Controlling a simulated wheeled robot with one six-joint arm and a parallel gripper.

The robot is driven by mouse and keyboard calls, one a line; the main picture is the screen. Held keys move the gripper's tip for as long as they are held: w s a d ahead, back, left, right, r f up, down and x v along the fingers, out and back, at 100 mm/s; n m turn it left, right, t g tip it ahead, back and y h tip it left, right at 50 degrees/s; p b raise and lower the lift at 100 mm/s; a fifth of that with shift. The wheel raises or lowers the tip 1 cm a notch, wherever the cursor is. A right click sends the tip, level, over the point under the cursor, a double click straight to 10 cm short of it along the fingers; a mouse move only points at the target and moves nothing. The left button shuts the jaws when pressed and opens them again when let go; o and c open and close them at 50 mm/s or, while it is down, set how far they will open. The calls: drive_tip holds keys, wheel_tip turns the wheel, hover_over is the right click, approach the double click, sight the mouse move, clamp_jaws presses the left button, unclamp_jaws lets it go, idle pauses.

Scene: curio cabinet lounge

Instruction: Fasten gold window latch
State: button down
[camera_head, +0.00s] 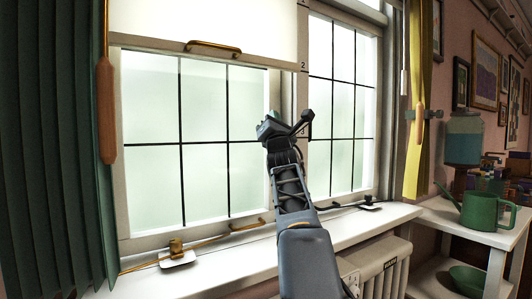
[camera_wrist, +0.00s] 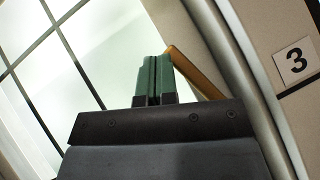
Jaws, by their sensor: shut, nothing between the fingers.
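My gripper (camera_head: 268,122) is raised at the middle window post, in front of the right edge of the left window (camera_head: 155,150). In the wrist view its green fingers (camera_wrist: 154,70) are shut together and empty. A gold bar (camera_wrist: 192,68), which looks like the window latch, slants just right of the fingertips. Its lower end is hidden behind my gripper's body. I cannot tell whether the fingers touch it. In the head view this bar is hidden behind my gripper.
A number 3 label (camera_wrist: 296,60) is on the frame to the right. A gold handle (camera_head: 213,46) is on the white panel above. A gold fitting (camera_head: 176,247) stands on the sill (camera_head: 215,268). A green curtain (camera_head: 50,150) hangs left; a green watering can (camera_head: 484,210) stands right.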

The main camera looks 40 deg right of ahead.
drive_tip(key=shift+d+r, duration=0.3)
drive_tip(key=shift+d, duration=0.25)
idle(0.5)
